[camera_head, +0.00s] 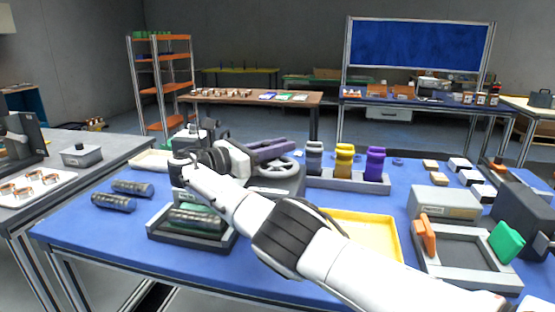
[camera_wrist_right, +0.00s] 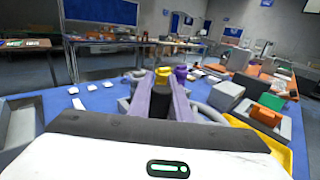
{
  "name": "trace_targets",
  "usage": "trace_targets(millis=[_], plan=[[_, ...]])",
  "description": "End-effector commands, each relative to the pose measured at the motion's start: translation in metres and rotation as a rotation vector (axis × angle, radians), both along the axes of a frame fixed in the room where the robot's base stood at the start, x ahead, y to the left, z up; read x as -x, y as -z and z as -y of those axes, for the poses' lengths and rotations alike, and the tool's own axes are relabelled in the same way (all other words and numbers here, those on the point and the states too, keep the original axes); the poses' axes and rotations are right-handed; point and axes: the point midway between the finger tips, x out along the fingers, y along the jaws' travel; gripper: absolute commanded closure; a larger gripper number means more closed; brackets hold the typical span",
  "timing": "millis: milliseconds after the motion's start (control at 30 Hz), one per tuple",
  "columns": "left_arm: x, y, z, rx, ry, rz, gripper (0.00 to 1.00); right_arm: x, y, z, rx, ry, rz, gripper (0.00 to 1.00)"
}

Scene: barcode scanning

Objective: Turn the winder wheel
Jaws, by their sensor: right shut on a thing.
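The winder wheel (camera_head: 281,168) is a light grey spoked wheel on a grey base, standing at the middle back of the blue table. My right gripper (camera_head: 283,147) reaches over it with purple fingers. In the right wrist view, the fingers (camera_wrist_right: 164,88) are shut on a dark upright handle (camera_wrist_right: 160,107), which looks like the wheel's handle. Part of the grey rim (camera_wrist_right: 208,113) shows beside the fingers there. My arm and fingers hide part of the wheel and its base in the head view. My left gripper is not in view.
A rack (camera_head: 345,181) with grey, yellow and purple cylinders stands close right of the wheel. A yellow tray (camera_head: 375,235), a grey box (camera_head: 443,203) and a grey frame (camera_head: 468,275) lie farther right. Dark cylinders (camera_head: 132,188) lie at left.

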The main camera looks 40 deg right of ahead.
Motion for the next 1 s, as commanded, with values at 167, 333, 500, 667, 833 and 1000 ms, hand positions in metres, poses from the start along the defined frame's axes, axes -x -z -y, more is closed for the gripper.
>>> trace_targets(millis=[167, 333, 500, 667, 833, 1000], plan=[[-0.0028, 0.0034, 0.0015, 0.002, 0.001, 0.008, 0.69, -0.0001, -0.0034, 0.0009, 0.004, 0.009, 0.006, 1.0], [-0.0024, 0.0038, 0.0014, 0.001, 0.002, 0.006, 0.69, 0.0005, -0.0048, 0.0011, 0.004, 0.012, 0.005, 1.0], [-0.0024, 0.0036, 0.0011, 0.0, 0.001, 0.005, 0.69, 0.0005, -0.0051, 0.0009, 0.003, 0.012, 0.005, 1.0], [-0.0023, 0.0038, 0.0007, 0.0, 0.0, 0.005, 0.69, 0.0007, -0.0049, 0.0008, 0.003, 0.013, 0.005, 0.69], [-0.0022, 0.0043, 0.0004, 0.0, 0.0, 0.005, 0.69, 0.0012, -0.0031, 0.0006, 0.002, 0.015, 0.003, 0.63], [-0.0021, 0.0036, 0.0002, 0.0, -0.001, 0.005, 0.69, 0.0016, -0.0026, -0.0003, 0.001, 0.016, 0.001, 0.63]])
